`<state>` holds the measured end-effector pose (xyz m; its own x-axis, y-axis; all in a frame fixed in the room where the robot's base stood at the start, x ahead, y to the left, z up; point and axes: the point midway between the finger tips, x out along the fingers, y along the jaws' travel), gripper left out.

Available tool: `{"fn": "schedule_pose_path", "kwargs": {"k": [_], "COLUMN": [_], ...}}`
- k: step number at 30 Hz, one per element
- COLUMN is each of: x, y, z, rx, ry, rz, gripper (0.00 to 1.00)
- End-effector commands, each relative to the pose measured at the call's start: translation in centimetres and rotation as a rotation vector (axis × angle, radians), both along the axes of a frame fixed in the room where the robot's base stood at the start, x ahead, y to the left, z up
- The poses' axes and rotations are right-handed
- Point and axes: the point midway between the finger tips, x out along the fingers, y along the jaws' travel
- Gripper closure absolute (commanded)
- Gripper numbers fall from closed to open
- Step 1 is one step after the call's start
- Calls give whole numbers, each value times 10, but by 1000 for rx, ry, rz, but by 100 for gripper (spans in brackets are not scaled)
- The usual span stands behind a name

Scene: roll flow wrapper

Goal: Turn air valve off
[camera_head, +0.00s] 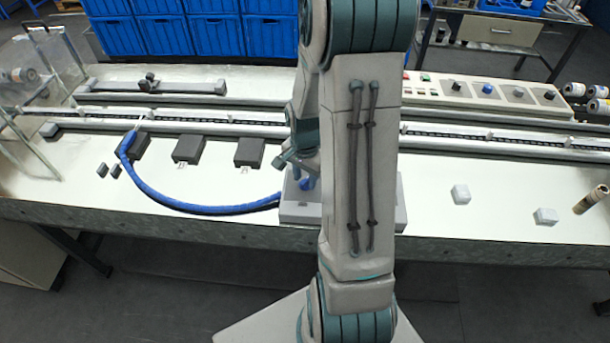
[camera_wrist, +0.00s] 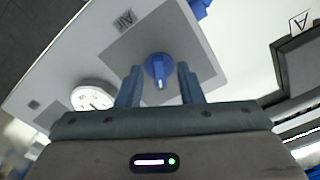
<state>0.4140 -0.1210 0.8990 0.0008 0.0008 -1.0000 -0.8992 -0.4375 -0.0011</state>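The air valve is a blue knob (camera_wrist: 159,68) on a grey square of a light panel marked "AIR" in the wrist view. My gripper (camera_wrist: 158,75) is open, with one blue-grey finger on each side of the knob and a gap to each. I cannot tell how deep the fingers reach along it. In the head view, a bit of blue knob (camera_head: 307,183) shows beside my gripper (camera_head: 303,170) above the grey valve box (camera_head: 299,213). My arm hides much of the box.
A round white gauge (camera_wrist: 93,96) is on the same panel. A blue hose (camera_head: 190,207) runs from the box to the left. Dark blocks (camera_head: 189,149) and a conveyor rail (camera_head: 230,117) lie behind. A button panel (camera_head: 485,92) stands at the back right. The table is clear just right of the box.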

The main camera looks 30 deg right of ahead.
Motion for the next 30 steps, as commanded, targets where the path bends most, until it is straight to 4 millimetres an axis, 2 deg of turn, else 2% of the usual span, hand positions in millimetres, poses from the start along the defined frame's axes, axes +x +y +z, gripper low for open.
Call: {"fn": "schedule_pose_path", "kwargs": {"k": [6, 7, 10, 11, 22, 30], "x": [0, 0, 0, 0, 0, 1], "y": [0, 0, 0, 0, 0, 0], "z": [0, 0, 0, 0, 0, -1], "rx": [0, 0, 0, 0, -1, -2], "ry": [0, 0, 0, 0, 0, -2], "rz": [0, 0, 0, 0, 33, 186], "gripper": [66, 69, 97, 100, 100, 100]}}
